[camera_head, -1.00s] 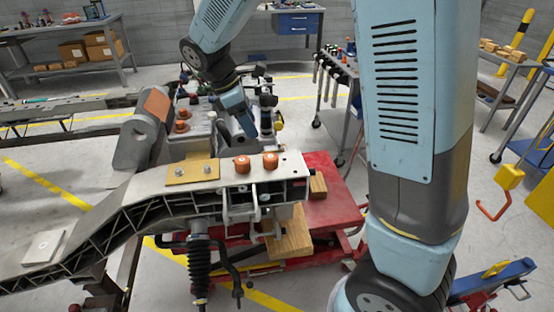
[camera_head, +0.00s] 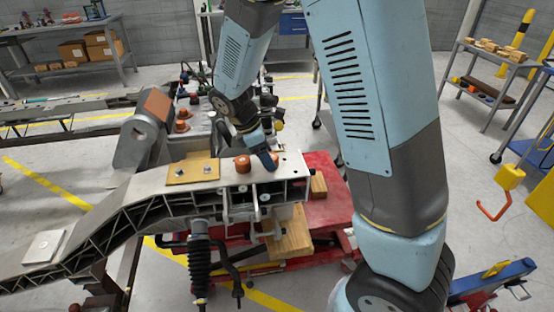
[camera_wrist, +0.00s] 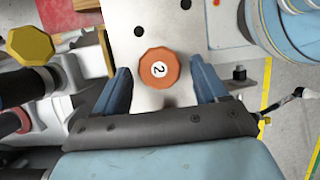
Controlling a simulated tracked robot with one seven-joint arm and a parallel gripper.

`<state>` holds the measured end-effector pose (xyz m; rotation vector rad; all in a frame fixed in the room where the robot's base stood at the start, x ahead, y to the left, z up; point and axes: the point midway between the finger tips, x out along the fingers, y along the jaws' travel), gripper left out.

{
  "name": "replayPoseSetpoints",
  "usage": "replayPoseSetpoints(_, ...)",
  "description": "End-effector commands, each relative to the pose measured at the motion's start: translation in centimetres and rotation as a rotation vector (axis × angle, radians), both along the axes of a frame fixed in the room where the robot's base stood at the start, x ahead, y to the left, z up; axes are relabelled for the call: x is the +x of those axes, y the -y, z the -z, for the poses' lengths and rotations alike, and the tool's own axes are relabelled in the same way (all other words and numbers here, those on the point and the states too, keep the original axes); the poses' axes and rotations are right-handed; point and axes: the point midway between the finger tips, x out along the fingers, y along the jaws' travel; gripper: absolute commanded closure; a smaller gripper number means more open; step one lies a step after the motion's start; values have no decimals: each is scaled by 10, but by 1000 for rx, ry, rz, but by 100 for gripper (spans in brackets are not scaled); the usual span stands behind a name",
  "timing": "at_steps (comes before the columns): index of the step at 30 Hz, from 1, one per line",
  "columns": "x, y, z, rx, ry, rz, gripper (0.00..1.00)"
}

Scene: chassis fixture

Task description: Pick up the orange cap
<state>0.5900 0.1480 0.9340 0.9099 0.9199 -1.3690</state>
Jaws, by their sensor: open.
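My gripper (camera_wrist: 159,70) is open, with one blue finger on each side of the cap and visible gaps between. In the head view my gripper (camera_head: 266,157) is low over the right end of the chassis beam (camera_head: 222,180). One orange cap (camera_head: 242,163) stands just left of it there. The cap spot behind my fingers is hidden in that view. I cannot tell the exact finger height from the plate.
A yellow plate with bolts (camera_head: 192,171) lies on the beam left of the caps. A tilted grey bracket with a brown face (camera_head: 150,110) rises behind. A red lift table (camera_head: 330,207) stands below. In the wrist view a yellow knob (camera_wrist: 30,45) is at the left.

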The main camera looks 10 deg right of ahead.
Motion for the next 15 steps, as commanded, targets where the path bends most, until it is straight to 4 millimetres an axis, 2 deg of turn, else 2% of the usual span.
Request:
replayPoseSetpoints(4,-1,4,10,-1,-1,-1,28)
replayPoseSetpoints(11,0,5,11,0,-1,0,28)
replayPoseSetpoints(15,-1,5,11,-1,-1,0,40)
